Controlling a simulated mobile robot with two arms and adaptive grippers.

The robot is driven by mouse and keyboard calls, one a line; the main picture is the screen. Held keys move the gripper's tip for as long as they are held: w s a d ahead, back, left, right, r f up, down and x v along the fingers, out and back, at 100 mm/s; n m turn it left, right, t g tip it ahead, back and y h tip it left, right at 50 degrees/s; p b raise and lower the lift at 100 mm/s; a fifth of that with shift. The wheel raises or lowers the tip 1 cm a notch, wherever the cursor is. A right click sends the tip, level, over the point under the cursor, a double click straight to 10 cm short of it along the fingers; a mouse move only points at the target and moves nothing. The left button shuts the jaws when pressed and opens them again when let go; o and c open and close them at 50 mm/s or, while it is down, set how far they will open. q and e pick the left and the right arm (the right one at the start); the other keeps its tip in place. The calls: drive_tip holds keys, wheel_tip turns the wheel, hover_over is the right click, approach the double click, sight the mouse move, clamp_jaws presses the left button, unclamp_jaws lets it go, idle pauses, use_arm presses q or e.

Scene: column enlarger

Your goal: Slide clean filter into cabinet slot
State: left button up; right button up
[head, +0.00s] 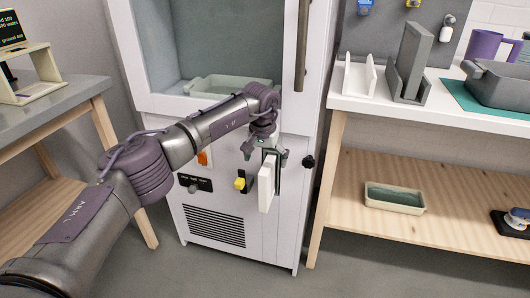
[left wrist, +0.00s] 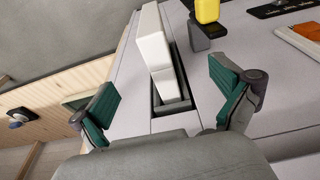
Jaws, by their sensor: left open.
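The clean filter, a white slab (head: 266,188), stands upright and juts out from the front of the white cabinet (head: 215,150). In the left wrist view the filter (left wrist: 158,52) has its inner end in a dark-framed slot (left wrist: 172,107); how deep it sits cannot be told. My left gripper (head: 269,154) is at the cabinet front by the filter's upper part. In the left wrist view its green-padded fingers (left wrist: 167,95) are spread wide on either side of the slot and filter, with gaps on both sides. My right gripper is not in view.
A yellow knob or latch (head: 240,183) sits left of the slot, and a black knob (head: 308,161) to its right. A grey slab (head: 413,48) stands in a grey holder on the right bench, beside an empty white rack (head: 359,77). The floor before the cabinet is clear.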

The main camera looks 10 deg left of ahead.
use_arm(q)
drive_tip(key=shift+r, duration=0.2)
drive_tip(key=shift+p+v, duration=0.85)
drive_tip(key=shift+r, duration=0.2)
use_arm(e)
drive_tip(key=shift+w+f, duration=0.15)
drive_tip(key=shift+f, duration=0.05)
